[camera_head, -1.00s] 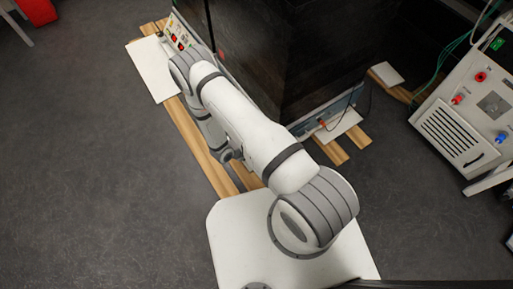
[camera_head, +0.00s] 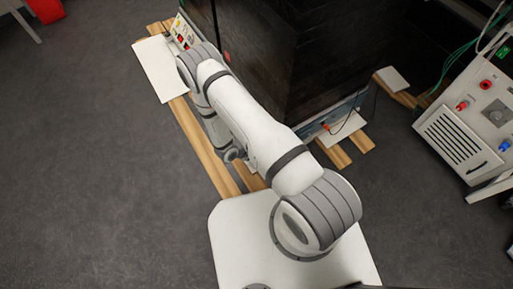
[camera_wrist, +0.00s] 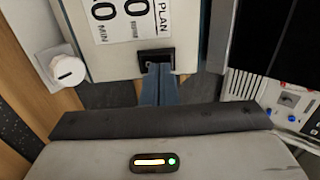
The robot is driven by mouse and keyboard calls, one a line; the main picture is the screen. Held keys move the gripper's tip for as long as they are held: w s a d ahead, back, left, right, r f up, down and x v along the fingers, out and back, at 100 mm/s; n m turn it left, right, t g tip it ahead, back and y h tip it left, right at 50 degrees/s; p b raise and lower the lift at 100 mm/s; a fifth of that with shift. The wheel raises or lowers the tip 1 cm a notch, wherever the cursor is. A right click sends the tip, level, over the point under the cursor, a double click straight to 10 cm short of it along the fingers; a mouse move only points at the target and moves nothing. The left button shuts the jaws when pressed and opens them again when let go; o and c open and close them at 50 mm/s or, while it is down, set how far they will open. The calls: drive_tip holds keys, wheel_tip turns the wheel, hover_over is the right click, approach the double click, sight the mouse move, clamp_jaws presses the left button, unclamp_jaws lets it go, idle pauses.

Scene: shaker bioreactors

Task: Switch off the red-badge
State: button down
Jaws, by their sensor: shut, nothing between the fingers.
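In the wrist view, my gripper (camera_wrist: 158,70) is shut and empty, its two blue-grey fingers together. The fingertips are just below a black rocker-like switch (camera_wrist: 155,56) in a pale front panel (camera_wrist: 100,62). I cannot tell whether they touch it or which way it is set. No red badge can be made out clearly in the wrist view. In the head view, a pale panel with red parts (camera_head: 181,37) shows at the far end of the dark cabinet, and my arm hides the gripper.
A white knob (camera_wrist: 68,71) sticks out left of the switch. A printed label (camera_wrist: 130,15) is above it. Another panel with small lights (camera_wrist: 280,103) is at right. In the head view, the dark cabinet (camera_head: 285,60) stands close beside my arm; the grey floor (camera_head: 90,190) at left is clear.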

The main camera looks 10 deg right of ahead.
drive_tip(key=a+f+p+v, duration=0.1)
drive_tip(key=p+v, duration=0.3)
drive_tip(key=v, duration=0.9)
drive_tip(key=shift+s+a, duration=0.3)
drive_tip(key=shift+r, duration=0.1)
drive_tip(key=w+d+r+m+g+y+p, duration=0.15)
drive_tip(key=r+m+p, duration=0.45)
drive_tip(key=r, duration=0.8)
drive_tip(key=w+d+r+m+g+p, duration=0.1)
drive_tip(key=d+r+m+p, duration=0.15)
drive_tip(key=r+m, duration=0.85)
drive_tip(key=w+d+r+m+g+y+p, duration=0.1)
drive_tip(key=d+r+m+p, duration=0.3)
drive_tip(key=r, duration=1.4)
drive_tip(key=s+r+m+t+y+p, duration=0.1)
drive_tip(key=s+r+m+p, duration=0.3)
drive_tip(key=r, duration=0.7)
drive_tip(key=s+d+r+m+t+y+p, duration=0.1)
drive_tip(key=s+r+m+y+p, duration=0.2)
drive_tip(key=s+r+m+p, duration=0.2)
drive_tip(key=s+d+r+m+t+y+p, duration=0.1)
drive_tip(key=s+r+m+y+p, duration=0.2)
drive_tip(key=r+m, duration=0.6)
wheel_tip(320, 180, up, 10)
drive_tip(key=s+p, duration=0.2)
drive_tip(key=p, duration=0.1)
drive_tip(key=shift+f+m, duration=0.15)
drive_tip(key=shift+m, duration=0.15)
